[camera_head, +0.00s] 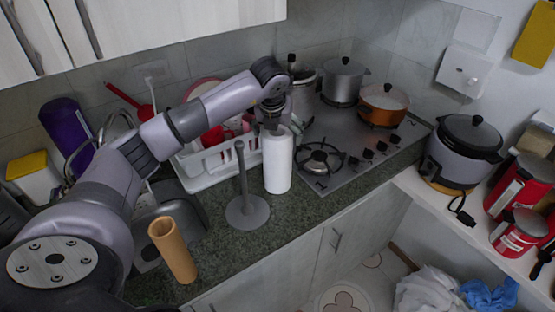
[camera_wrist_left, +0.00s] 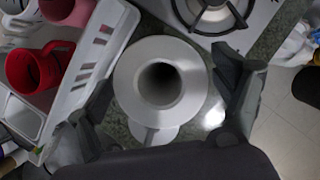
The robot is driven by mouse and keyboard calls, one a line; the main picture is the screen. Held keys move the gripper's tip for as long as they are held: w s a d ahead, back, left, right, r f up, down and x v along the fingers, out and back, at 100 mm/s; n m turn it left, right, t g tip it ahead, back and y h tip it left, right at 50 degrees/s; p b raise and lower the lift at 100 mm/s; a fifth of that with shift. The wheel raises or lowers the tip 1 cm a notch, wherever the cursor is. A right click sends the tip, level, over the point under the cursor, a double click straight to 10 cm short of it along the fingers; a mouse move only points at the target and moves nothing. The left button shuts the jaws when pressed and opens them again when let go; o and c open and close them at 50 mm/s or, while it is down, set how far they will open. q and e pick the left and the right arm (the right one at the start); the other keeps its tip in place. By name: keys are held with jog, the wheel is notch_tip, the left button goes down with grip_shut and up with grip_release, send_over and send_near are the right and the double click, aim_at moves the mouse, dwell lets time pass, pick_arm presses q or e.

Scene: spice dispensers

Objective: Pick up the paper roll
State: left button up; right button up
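The white paper roll (camera_head: 277,163) stands upright on the dark green counter in the head view. A grey holder (camera_head: 246,209) with a round base and a thin post stands just left of it. My left gripper (camera_head: 272,126) is directly above the top of the roll, pointing down. In the left wrist view the roll (camera_wrist_left: 161,80) is seen from above, with its dark core hole. The fingers of my left gripper (camera_wrist_left: 165,112) are spread wide on either side of the roll, with gaps between them and it. My right gripper is in neither view.
A white dish rack (camera_head: 222,158) with red cups is close behind and left of the roll. The gas stove (camera_head: 345,150) with pots is to the right. A tan cylinder (camera_head: 172,250) stands near the front edge. Bare counter (camera_head: 222,240) lies in front.

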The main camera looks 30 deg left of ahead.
pick_arm(q)
jog(key=shift+r, duration=0.1)
jog(key=c, duration=1.4)
